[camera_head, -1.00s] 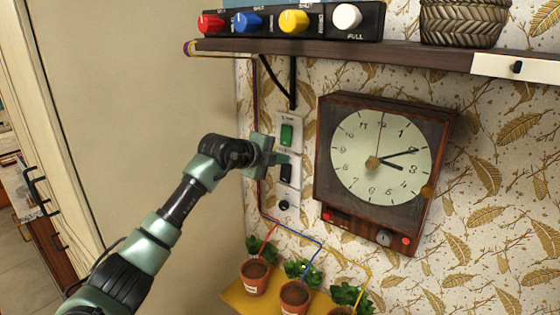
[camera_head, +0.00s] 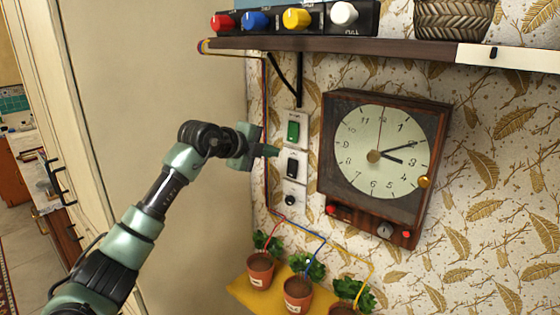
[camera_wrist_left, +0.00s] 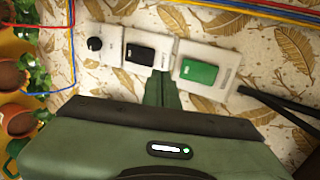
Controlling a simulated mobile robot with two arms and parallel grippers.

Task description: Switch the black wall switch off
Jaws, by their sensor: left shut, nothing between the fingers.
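The black wall switch (camera_head: 292,167) sits on a white plate on the patterned wall, below a green switch (camera_head: 293,131) and above a round black knob (camera_head: 291,200). In the left wrist view the black switch (camera_wrist_left: 140,54) lies between the knob (camera_wrist_left: 95,44) and the green switch (camera_wrist_left: 199,71). My left gripper (camera_head: 272,150) is shut and empty. Its fingertips point at the wall, just left of the black switch's upper part in the head view, apparently a little off it. In the left wrist view the fingers (camera_wrist_left: 162,90) are together near the black switch. My right gripper is not in view.
A brown wall clock (camera_head: 384,160) hangs to the right of the switches. A shelf (camera_head: 400,50) with a box of coloured knobs (camera_head: 296,18) and a basket (camera_head: 452,20) is above. Potted plants (camera_head: 298,288) stand on a yellow shelf below. Coloured wires run down the wall.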

